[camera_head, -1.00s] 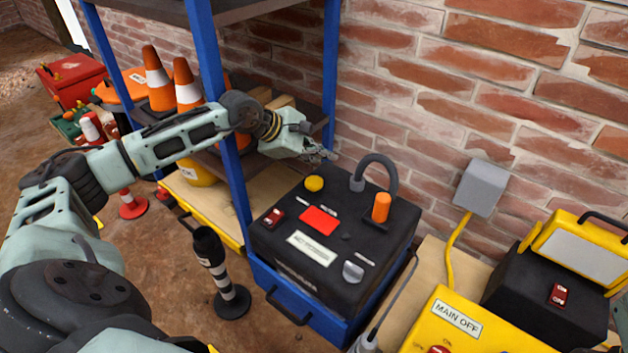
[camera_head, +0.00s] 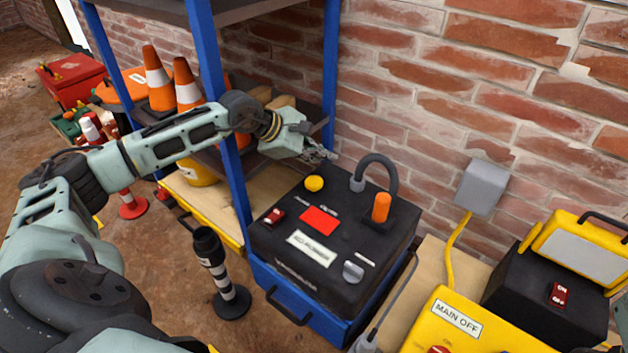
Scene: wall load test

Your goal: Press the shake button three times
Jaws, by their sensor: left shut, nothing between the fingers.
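A black control box (camera_head: 340,262) sits on a blue base beside the blue shelf. On its top are a round yellow button (camera_head: 314,183), a red rectangular panel (camera_head: 319,219), a small red switch (camera_head: 273,216), an orange knob or handle (camera_head: 381,207) and a grey knob (camera_head: 352,271). A white label on the box is too blurred to read surely, and I cannot tell which control is the shake button. My left gripper (camera_head: 325,156) is shut and empty, above and behind the yellow button, apart from it.
A blue shelf post (camera_head: 237,185) stands close to my left arm. Traffic cones (camera_head: 158,80) are on the shelf. A striped black post (camera_head: 215,265) stands in front. A yellow "MAIN OFF" box (camera_head: 455,325) and a grey wall box (camera_head: 482,187) are at right.

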